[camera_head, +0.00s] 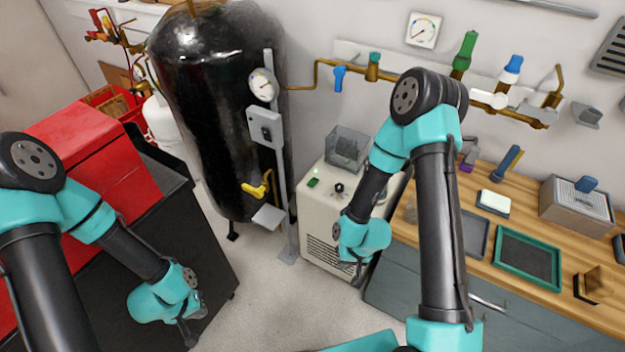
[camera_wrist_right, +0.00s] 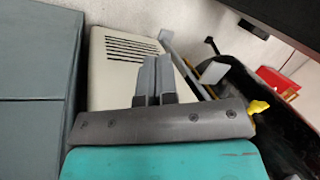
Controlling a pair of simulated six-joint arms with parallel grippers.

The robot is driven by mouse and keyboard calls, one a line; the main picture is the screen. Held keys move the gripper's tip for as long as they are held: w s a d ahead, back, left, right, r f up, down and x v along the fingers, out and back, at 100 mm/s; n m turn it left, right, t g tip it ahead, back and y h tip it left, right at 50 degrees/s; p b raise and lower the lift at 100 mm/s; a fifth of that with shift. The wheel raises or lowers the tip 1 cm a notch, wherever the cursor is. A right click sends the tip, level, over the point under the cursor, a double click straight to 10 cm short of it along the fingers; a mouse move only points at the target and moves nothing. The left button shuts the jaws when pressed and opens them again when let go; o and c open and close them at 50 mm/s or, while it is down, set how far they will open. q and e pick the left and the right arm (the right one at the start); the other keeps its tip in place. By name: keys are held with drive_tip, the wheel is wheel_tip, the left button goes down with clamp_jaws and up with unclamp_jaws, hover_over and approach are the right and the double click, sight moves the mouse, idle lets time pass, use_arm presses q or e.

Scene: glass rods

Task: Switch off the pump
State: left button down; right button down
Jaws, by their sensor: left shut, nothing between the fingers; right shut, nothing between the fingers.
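The pump appears to be the cream-coloured cabinet (camera_head: 318,215) with dark vent slots, standing between the black tank and the workbench. In the right wrist view the closed fingers (camera_wrist_right: 155,75) overlap the cabinet's vented face (camera_wrist_right: 115,75); contact cannot be told. My right arm hides part of the cabinet's right side. My left gripper (camera_head: 190,335) is shut and empty, low at the left beside the black cabinet.
A tall black tank (camera_head: 220,110) with a gauge (camera_head: 263,85) and yellow valve (camera_head: 254,188) stands left of the pump. A clear grey bin (camera_head: 346,147) sits at the pump's back. The workbench (camera_head: 480,262) is at right. Clear floor (camera_head: 265,295) lies in front.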

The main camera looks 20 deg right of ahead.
drive_tip(key=w+m, duration=0.1)
drive_tip(key=w, duration=0.9)
wheel_tip(320, 180, up, 15)
drive_tip(key=m+g+h, duration=0.2)
drive_tip(key=m+h, duration=0.1)
drive_tip(key=m, duration=0.3)
hover_over(312, 183)
drive_tip(key=w+d, duration=0.2)
drive_tip(key=shift+s, duration=0.25)
drive_tip(key=f, duration=0.4)
drive_tip(key=s+a+f, duration=0.1)
drive_tip(key=f, duration=0.9)
drive_tip(key=shift+s+a, duration=0.25)
drive_tip(key=shift+a, duration=0.1)
